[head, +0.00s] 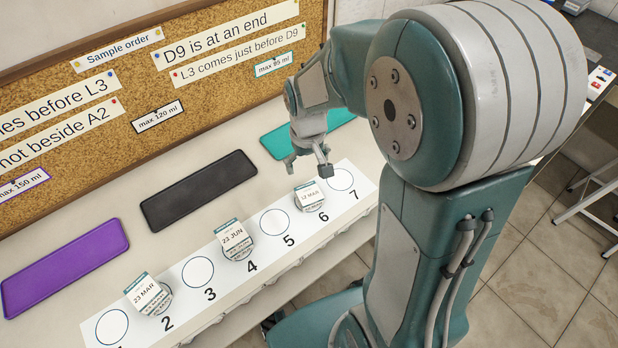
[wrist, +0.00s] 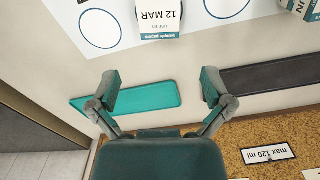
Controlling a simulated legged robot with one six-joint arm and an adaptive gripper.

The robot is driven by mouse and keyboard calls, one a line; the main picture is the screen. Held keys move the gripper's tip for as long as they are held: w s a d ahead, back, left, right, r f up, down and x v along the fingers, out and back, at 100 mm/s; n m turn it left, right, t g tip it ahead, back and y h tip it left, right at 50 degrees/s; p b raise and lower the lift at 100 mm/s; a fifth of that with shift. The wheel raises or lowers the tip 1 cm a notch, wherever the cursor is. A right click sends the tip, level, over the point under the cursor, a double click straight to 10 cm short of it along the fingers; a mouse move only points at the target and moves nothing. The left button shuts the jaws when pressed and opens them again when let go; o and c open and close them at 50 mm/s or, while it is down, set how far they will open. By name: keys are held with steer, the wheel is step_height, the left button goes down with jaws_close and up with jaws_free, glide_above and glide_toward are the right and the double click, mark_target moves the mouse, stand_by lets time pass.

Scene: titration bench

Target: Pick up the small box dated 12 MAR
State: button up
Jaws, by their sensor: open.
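The small box dated 12 MAR (head: 309,196) stands at place 6 on the white numbered strip (head: 180,300) in the head view. It also shows at the top of the wrist view (wrist: 158,16), upside down and cut off by the frame edge. My gripper (head: 308,167) is above the bench, just behind that box and apart from it. In the wrist view my gripper (wrist: 160,82) has its two fingers spread with nothing between them. Two other dated boxes stand on the strip: 23 JUN (head: 235,240) at place 4 and 23 MAR (head: 148,294) at place 2.
Purple (head: 65,267), black (head: 198,190) and teal (head: 285,140) trays lie empty behind the strip. A cork board (head: 150,90) with notes rises behind them. Circles 1, 3, 5 and 7 are bare. The strip lies along the bench's front edge.

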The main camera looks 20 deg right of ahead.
mark_target(308, 193)
steer(key=shift+w+d+f, duration=0.25)
steer(key=shift+d+f, duration=0.15)
steer(key=shift+f, duration=0.35)
steer(key=f, duration=0.5)
steer(key=shift+s+a+f, duration=0.1)
steer(key=shift+s+a, duration=0.05)
steer(key=shift+a, duration=0.2)
steer(key=f, duration=0.5)
steer(key=shift+s+d, duration=0.1)
steer(key=shift+s, duration=0.25)
steer(key=c, duration=0.9)
